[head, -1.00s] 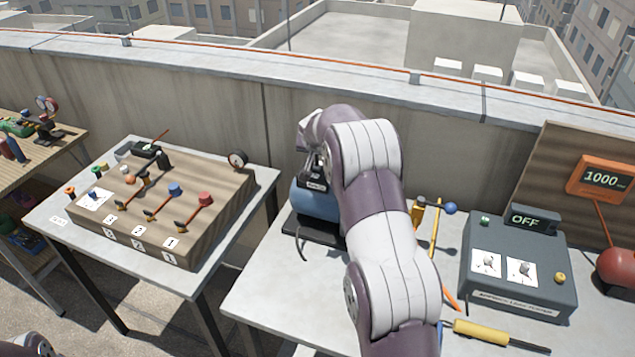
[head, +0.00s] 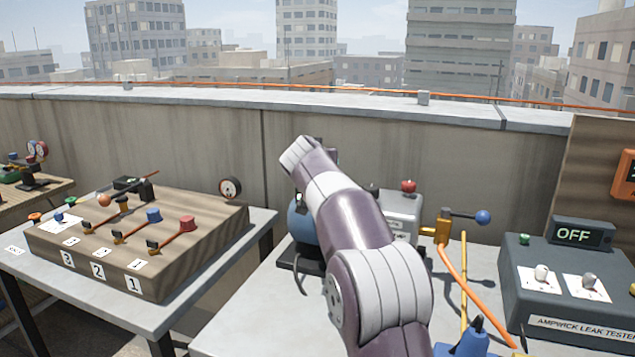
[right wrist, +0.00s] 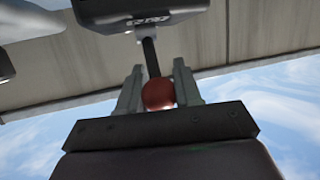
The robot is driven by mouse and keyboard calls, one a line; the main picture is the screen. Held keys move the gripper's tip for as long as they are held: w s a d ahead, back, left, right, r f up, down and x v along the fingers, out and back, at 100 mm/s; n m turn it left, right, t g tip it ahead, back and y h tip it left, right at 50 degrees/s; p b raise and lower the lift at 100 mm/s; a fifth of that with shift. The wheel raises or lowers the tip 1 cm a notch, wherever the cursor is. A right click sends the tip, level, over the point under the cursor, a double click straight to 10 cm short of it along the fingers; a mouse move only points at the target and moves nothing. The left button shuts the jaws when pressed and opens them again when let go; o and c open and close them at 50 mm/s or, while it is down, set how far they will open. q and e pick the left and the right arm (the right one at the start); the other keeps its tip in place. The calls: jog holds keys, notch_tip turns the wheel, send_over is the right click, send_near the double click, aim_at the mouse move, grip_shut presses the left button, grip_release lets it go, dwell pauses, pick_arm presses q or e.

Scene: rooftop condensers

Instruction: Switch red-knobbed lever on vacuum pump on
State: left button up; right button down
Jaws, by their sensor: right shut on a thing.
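The red knob (right wrist: 158,94) is a ball on the end of a black lever (right wrist: 150,58) in the right wrist view. The lever comes out of a dark body with a pale label (right wrist: 146,20), at the top of that view. My right gripper (right wrist: 158,92) is shut on the red knob, one finger on each side. In the head view, my right arm hides this gripper and most of the vacuum pump, whose blue body (head: 298,222) shows at the arm's left edge. My left gripper is not in view.
The leak tester (head: 570,290) reads OFF. A wooden lever board (head: 205,240) sits on the left table. A concrete parapet (head: 210,140) runs behind.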

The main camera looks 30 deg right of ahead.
dwell(0.5)
jog(key=c, duration=0.8)
grip_release()
jog(key=shift+s+a, duration=0.1)
jog(key=b+v, duration=0.2)
jog(key=v, duration=1)
jog(key=shift+s+a, duration=0.15)
jog(key=shift+s, duration=0.1)
